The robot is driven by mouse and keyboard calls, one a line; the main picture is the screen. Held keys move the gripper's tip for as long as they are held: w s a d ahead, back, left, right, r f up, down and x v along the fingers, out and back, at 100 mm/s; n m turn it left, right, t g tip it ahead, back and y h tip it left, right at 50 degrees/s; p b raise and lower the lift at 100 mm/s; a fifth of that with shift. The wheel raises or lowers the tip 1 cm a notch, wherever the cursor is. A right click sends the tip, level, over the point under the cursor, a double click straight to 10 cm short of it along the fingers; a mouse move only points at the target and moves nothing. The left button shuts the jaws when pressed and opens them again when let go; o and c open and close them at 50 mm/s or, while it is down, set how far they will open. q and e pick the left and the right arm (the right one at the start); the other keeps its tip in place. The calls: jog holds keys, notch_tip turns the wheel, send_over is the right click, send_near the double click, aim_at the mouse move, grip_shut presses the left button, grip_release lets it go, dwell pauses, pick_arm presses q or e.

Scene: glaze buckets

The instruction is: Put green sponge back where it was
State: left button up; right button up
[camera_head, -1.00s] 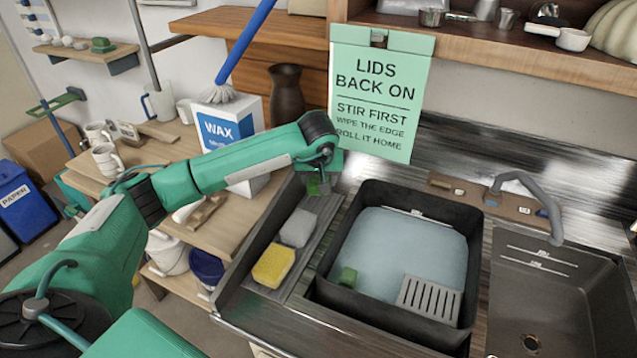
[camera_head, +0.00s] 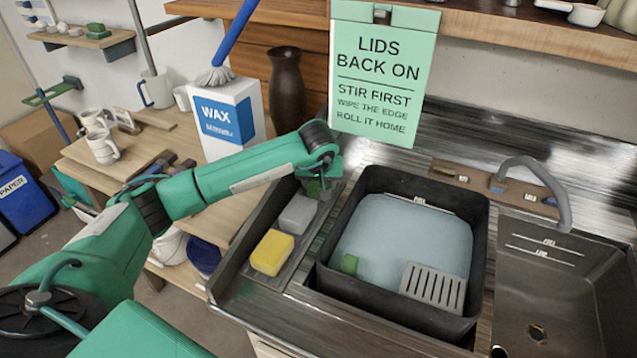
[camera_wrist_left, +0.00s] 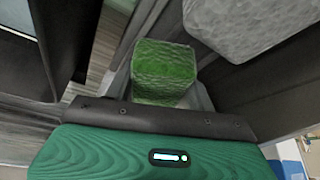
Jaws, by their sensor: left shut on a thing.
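My left gripper (camera_head: 318,188) is low over the back end of the dark sponge tray (camera_head: 252,283), left of the basin. It is shut on the green sponge (camera_wrist_left: 163,72), which the left wrist view shows between the dark fingers. In the head view the green sponge (camera_head: 313,188) is partly hidden by the gripper. It is just behind the grey sponge (camera_head: 297,213); whether it touches the tray I cannot tell. The yellow sponge (camera_head: 272,253) lies at the front of the tray. My right gripper is not in view.
A green sign (camera_head: 382,75) hangs behind. A wax box (camera_head: 228,118) and a dark vase (camera_head: 287,90) stand close behind my left arm.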

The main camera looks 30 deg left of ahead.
pick_arm(q)
jog(key=shift+f, duration=0.25)
jog(key=o, duration=0.8)
jog(key=shift+r, duration=0.1)
jog(key=shift+o, duration=1.1)
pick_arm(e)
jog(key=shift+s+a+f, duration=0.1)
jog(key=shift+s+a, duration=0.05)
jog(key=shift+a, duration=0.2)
